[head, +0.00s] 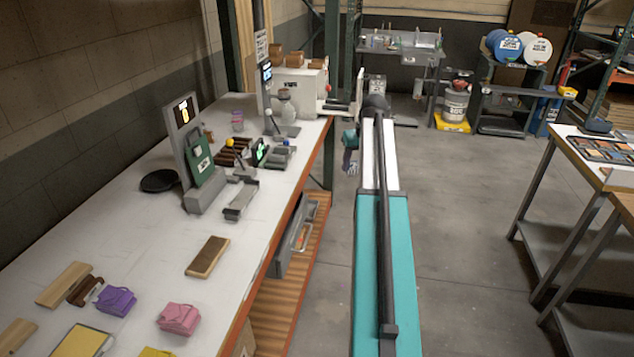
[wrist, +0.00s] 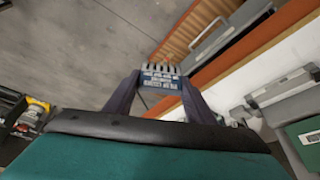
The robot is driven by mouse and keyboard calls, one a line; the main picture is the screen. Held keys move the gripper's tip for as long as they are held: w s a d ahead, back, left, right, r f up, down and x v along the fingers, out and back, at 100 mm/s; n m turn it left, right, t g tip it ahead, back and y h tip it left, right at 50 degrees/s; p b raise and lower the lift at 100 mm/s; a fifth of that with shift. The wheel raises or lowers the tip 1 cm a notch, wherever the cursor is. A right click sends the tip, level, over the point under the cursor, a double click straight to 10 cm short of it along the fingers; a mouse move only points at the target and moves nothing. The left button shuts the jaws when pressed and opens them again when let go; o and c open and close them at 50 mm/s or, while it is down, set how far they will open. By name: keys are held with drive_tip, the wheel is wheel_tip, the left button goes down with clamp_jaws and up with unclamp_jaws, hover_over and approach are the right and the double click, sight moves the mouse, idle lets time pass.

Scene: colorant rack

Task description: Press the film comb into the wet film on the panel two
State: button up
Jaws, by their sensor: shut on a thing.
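The film comb (wrist: 161,78) is a small blue and pale block with a row of teeth at its far edge, in the wrist view. My gripper (wrist: 158,88) is shut on it, one dark finger on each side. In the head view my gripper (head: 350,160) is small, hanging beyond the bench's right edge over the floor, with the comb (head: 350,169) at its lower end. Several flat panels (head: 608,150) with dark and orange areas lie on the table at the right. I cannot tell which is panel two, nor see a wet film.
The right table (head: 590,170) stands across open concrete floor (head: 460,190). Drums (head: 503,45) stand at the back.

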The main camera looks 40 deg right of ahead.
drive_tip(key=w+a+n+b, duration=0.1)
drive_tip(key=w+a+n, duration=0.1)
drive_tip(key=a, duration=2.4)
drive_tip(key=w+a+n+y+b, duration=0.1)
drive_tip(key=a+n, duration=0.1)
drive_tip(key=a, duration=2.4)
drive_tip(key=shift+w+r+y+b, duration=0.25)
drive_tip(key=shift+w+y+b, duration=0.05)
drive_tip(key=shift+w+b, duration=0.05)
drive_tip(key=shift+a, duration=0.2)
